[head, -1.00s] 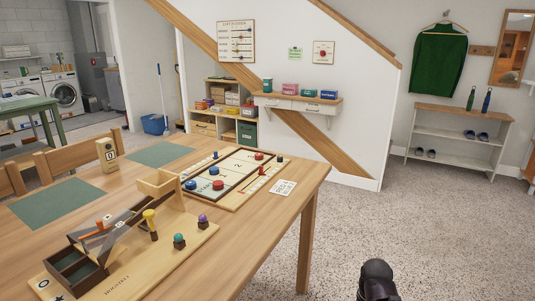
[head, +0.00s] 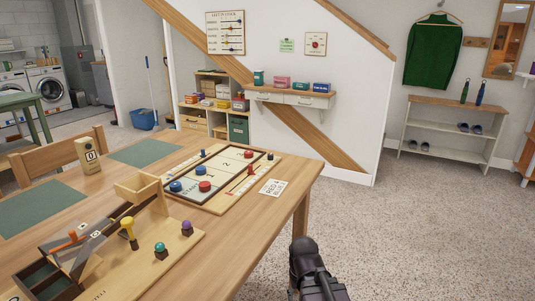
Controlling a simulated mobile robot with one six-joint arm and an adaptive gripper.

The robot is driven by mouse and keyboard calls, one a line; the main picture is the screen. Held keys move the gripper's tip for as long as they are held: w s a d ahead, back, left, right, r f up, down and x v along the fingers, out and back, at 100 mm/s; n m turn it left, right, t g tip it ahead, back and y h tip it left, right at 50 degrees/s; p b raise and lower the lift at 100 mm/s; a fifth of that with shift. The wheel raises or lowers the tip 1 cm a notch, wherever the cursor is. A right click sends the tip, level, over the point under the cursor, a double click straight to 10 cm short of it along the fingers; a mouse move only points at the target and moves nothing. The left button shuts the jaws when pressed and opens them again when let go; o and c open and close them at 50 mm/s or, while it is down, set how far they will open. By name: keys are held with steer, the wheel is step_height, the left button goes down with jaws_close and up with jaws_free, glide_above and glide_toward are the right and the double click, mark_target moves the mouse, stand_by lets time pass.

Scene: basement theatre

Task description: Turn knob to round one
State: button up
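An upright wooden block (head: 88,155) with a small white, dark-marked face stands on the table's far left part; its mark is too small to read surely, and I cannot tell if it turns. A wall panel (head: 316,43) with a small red centre also looks dial-like; its marks are unreadable. A wooden game board on the near left carries a yellow knob (head: 127,226), a teal knob (head: 160,248) and a purple knob (head: 187,228). No round label is legible. My dark gripper (head: 308,262) shows at the bottom edge, right of the table, apart from all these; its fingers cannot be made out.
The wooden table (head: 235,245) also holds a board with red and blue discs (head: 204,187), a printed card (head: 273,187) and green mats (head: 146,152). A wall shelf with small boxes (head: 290,97) hangs behind. The speckled floor (head: 420,235) on the right is clear.

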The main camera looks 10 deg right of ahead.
steer(key=shift+a, duration=0.4)
steer(key=shift+o, duration=0.9)
steer(key=shift+a, duration=0.1)
steer(key=w+r+m+p, duration=0.1)
steer(key=w+r+p, duration=0.3)
steer(key=r+p, duration=1.4)
steer(key=w+r+m+p, duration=0.1)
steer(key=w+r+p, duration=0.2)
steer(key=r+p, duration=1.5)
steer(key=w+r+m+p, duration=0.1)
steer(key=w+m, duration=0.7)
steer(key=w, duration=1.1)
steer(key=w+a+r+m+p, duration=0.1)
steer(key=w+m, duration=0.8)
steer(key=w, duration=1)
steer(key=shift+a+r+m+p, duration=0.2)
steer(key=shift+r+m+p, duration=0.1)
steer(key=shift+r+p, duration=0.3)
steer(key=shift+w, duration=0.1)
steer(key=shift+f, duration=0.2)
